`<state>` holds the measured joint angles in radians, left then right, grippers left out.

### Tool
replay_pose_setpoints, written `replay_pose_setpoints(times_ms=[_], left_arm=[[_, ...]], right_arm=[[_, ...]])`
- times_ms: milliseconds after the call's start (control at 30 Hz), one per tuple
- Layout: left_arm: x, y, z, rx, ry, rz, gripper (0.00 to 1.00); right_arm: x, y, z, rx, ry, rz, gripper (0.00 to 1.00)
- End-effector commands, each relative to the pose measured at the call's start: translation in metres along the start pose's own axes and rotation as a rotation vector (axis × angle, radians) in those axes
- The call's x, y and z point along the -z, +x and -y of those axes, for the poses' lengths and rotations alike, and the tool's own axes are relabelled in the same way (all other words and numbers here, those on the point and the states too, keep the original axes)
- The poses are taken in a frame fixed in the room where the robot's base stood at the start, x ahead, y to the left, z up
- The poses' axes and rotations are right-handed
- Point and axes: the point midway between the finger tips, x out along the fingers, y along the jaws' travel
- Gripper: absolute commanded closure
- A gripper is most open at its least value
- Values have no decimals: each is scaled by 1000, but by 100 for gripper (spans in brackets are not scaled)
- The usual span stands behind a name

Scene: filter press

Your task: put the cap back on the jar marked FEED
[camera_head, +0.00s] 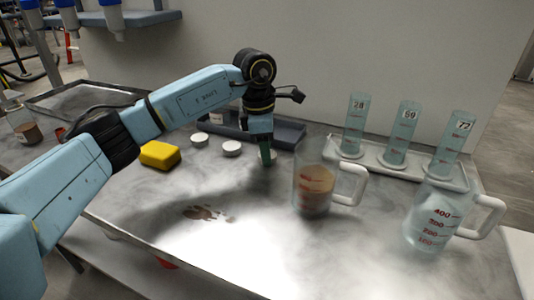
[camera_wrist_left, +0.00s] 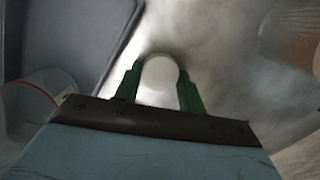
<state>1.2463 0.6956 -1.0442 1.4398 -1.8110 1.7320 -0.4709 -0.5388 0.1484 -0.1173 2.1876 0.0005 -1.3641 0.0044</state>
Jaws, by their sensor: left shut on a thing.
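My left gripper (camera_head: 266,158) points down over the table, left of the jug with brown liquid. In the left wrist view its two green fingers (camera_wrist_left: 160,88) are shut on a round white cap (camera_wrist_left: 160,72). Two more white caps, (camera_head: 200,139) and (camera_head: 231,149), lie on the table to the left. A jar (camera_head: 27,130) with brown contents stands at the far left. No FEED marking is readable. My right gripper is not in view.
A jug with brown liquid (camera_head: 314,185) and a clear jug (camera_head: 431,222) stand at the right. Several numbered cylinders (camera_head: 354,120) stand in a pale rack behind. A dark tray (camera_head: 289,133) lies behind the gripper. A yellow block (camera_head: 160,154) and a brown spill (camera_head: 207,213) are on the table.

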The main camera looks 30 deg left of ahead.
Motion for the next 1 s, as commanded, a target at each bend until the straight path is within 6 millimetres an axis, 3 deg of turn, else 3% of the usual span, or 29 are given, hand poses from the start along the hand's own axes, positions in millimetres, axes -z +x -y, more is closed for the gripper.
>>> replay_pose_setpoints(times_ms=[267,700,1000], left_arm=[[-2,-14,0,-1,0,1,81],[-11,-88,-1,-1,0,1,81],[-12,-100,0,0,0,1,81]], right_arm=[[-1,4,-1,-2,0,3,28],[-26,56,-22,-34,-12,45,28],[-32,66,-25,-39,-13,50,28]])
